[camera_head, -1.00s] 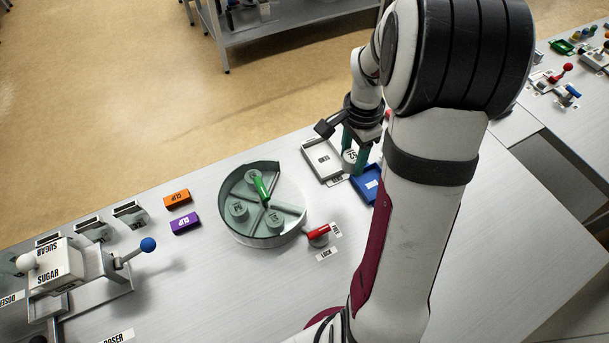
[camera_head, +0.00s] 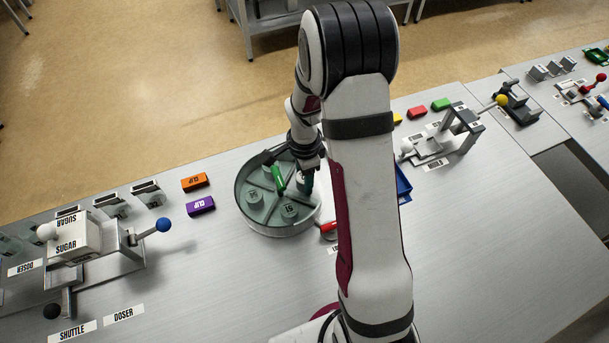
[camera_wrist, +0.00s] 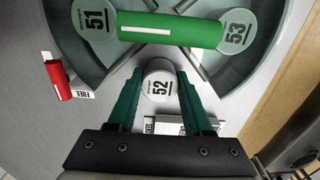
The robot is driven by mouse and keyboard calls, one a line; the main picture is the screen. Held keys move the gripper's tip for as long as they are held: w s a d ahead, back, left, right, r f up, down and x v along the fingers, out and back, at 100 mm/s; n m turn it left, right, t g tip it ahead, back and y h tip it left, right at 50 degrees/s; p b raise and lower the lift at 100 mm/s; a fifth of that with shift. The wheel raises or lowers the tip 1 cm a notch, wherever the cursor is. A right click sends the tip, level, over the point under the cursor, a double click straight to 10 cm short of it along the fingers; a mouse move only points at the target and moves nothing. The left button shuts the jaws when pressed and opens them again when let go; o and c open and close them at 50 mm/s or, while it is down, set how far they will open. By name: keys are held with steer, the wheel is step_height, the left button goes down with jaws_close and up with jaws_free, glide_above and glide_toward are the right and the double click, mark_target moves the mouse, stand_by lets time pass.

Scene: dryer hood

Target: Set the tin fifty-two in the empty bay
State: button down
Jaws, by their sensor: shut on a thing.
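The tin fifty-two (camera_wrist: 160,82) is white-topped and sits upright between the green fingers of my gripper (camera_wrist: 157,92) in the wrist view. My gripper (camera_head: 308,184) is shut on it, over the right side of the round grey-green carousel (camera_head: 243,208). Tin fifty-one (camera_wrist: 93,22) and tin fifty-three (camera_wrist: 237,30) stand in bays to either side, parted by thin walls. A green bar handle (camera_wrist: 170,32) lies across the carousel's middle. In the head view my fingers mostly hide the held tin. I cannot tell whether it touches the bay floor.
A red lever (camera_wrist: 58,80) sits beside the carousel, by a FREE label (camera_wrist: 82,95). An orange clip (camera_head: 196,182) and a purple clip (camera_head: 201,206) lie to the left. A blue tray (camera_head: 403,185) is partly behind my arm.

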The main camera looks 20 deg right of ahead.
steer(key=shift+c, duration=1.6)
jaws_free()
steer(key=shift+f, duration=0.1)
step_height(320, 180, up, 11)
steer(key=s+a+r+n, duration=0.3)
steer(key=s+n, duration=0.1)
steer(key=s, duration=0.3)
steer(key=s+a+r+n+y, duration=0.1)
steer(key=s+a+r+n, duration=0.1)
steer(key=s, duration=0.6)
steer(key=s+a+r+n, duration=0.3)
steer(key=s+n, duration=0.3)
steer(key=s, duration=0.2)
steer(key=shift+a+r+y, duration=0.35)
steer(key=shift+a+y, duration=0.05)
steer(key=shift+a, duration=0.45)
